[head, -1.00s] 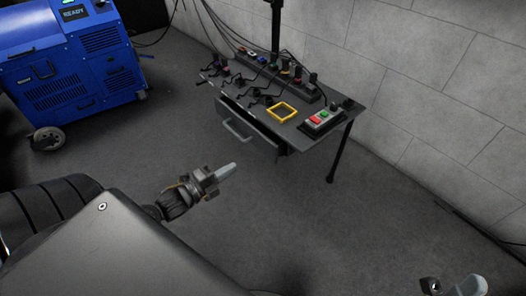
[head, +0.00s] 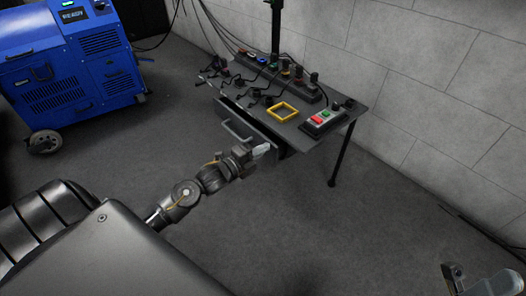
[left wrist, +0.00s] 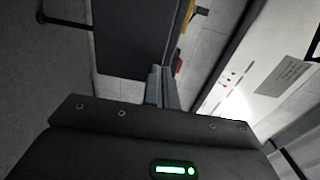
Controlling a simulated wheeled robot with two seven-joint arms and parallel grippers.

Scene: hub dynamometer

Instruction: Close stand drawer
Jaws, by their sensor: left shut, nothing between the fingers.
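The dark stand (head: 345,118) is at the upper middle of the head view, and its drawer (head: 262,138) sticks out from under the top, with a grey bar handle (head: 236,131) on its front. My left gripper (head: 261,151) is shut and empty, its fingertips at the right part of the drawer front. Whether they touch it I cannot tell. In the left wrist view the closed fingers (left wrist: 162,86) are beside a dark panel (left wrist: 135,40), seemingly part of the stand. My right gripper (head: 478,281) is partly in view at the bottom right corner, far from the stand.
On the stand top are a yellow square frame (head: 283,111), a button box (head: 323,122) with red and green buttons, and several cabled connectors. A blue wheeled machine (head: 70,80) stands at the left. A block wall (head: 430,70) is behind. The floor right of the stand is clear.

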